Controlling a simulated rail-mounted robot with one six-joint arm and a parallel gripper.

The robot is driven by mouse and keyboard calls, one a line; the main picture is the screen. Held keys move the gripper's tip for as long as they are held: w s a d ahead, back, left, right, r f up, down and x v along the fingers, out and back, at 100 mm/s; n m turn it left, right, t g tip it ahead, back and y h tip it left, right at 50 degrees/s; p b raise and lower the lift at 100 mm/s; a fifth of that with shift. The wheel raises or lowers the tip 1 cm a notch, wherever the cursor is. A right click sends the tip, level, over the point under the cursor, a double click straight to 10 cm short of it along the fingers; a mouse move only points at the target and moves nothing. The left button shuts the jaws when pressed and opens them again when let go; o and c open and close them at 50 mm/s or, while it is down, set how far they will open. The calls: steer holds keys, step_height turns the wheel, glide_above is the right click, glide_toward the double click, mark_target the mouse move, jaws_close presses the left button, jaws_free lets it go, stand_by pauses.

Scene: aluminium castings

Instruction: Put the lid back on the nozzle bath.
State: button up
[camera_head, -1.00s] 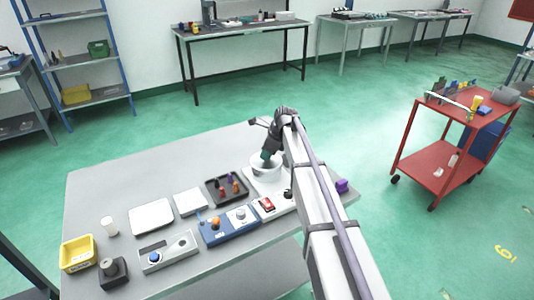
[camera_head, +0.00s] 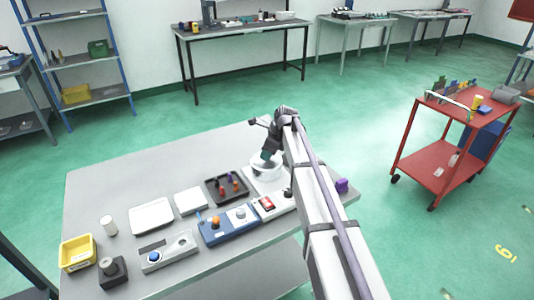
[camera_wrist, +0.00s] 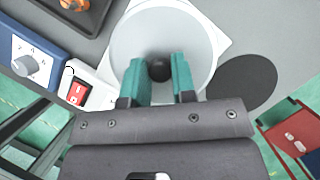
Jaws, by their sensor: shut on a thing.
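My gripper (camera_wrist: 162,83) has its two teal fingers on either side of the round black knob (camera_wrist: 159,70) and is shut on it. The knob sits on the pale round lid (camera_wrist: 165,30). In the head view my gripper (camera_head: 268,157) is at the right part of the table, over the white nozzle bath (camera_head: 252,178). The bath's white body with a red switch (camera_wrist: 79,92) shows left of the lid in the wrist view. The lid covers the bath's opening from above; I cannot tell whether it is seated or held just over it.
A dark tray (camera_head: 227,188) with coloured pieces and a blue control box (camera_head: 228,226) stand left of the bath. A dark round patch (camera_wrist: 247,83) shows beside the lid. The table's back left is clear.

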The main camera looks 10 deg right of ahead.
steer(key=o, duration=1.5)
step_height(320, 180, up, 7)
steer(key=p, duration=0.7)
steer(key=shift+r, duration=0.1)
steer(key=shift+c, duration=0.5)
jaws_close()
